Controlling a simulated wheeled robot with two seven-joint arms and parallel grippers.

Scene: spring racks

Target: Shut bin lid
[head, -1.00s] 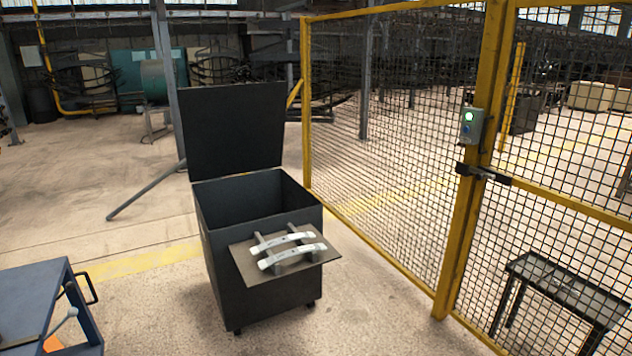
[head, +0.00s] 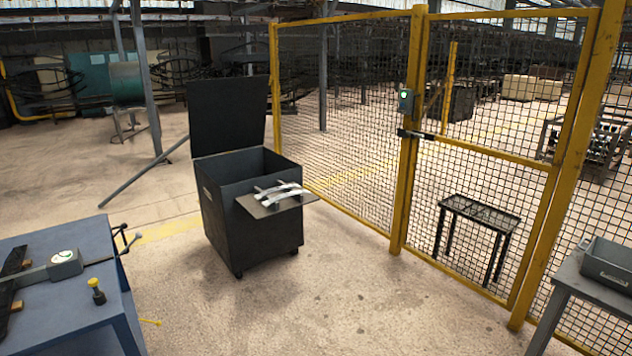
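The black bin (head: 255,222) stands on small casters on the concrete floor, left of the middle in the head view. Its lid (head: 228,117) is open and stands upright along the back edge. The bin's mouth is open; its floor is hidden. A flat shelf (head: 290,203) sticks out from the front right side and carries two pale curved bars (head: 277,190). Neither of my grippers is in view.
A blue workbench (head: 70,318) with a grey box and a yellow-black knob stands at lower left. A yellow-framed mesh fence (head: 404,160) runs behind and right of the bin. A grey table with a tray (head: 608,266) is at lower right. The floor before the bin is clear.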

